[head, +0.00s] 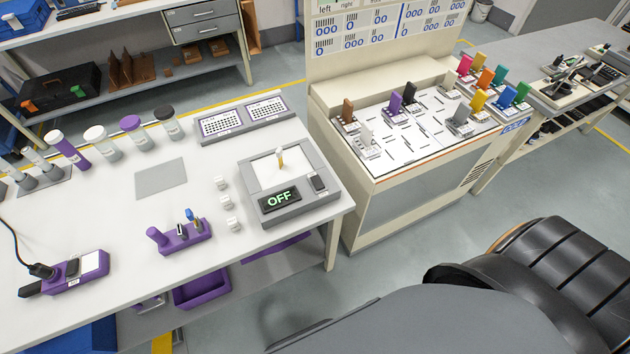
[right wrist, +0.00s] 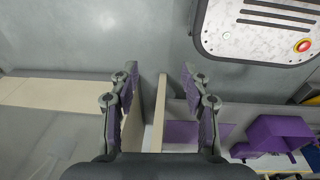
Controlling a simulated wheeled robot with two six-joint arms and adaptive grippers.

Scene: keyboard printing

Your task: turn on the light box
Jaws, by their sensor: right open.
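The light box (head: 262,210) is a grey unit on the right end of the white worktable. Its display (head: 280,200) reads OFF in green letters. A black rocker-like switch (head: 319,184) sits at the right of the display. A small upright tan piece (head: 280,157) stands on its pale top panel. My right gripper (right wrist: 160,75) is open and empty in the right wrist view, with purple finger pads. It is not in the head view, and the light box cannot be made out in the right wrist view. My left gripper is in neither view.
Small white cubes (head: 226,202) and a purple holder (head: 183,237) lie left of the light box. A double tray (head: 245,118) stands behind it. A cream cabinet (head: 415,197) with coloured tools stands to the right. A purple bin (right wrist: 272,137) shows low in the right wrist view.

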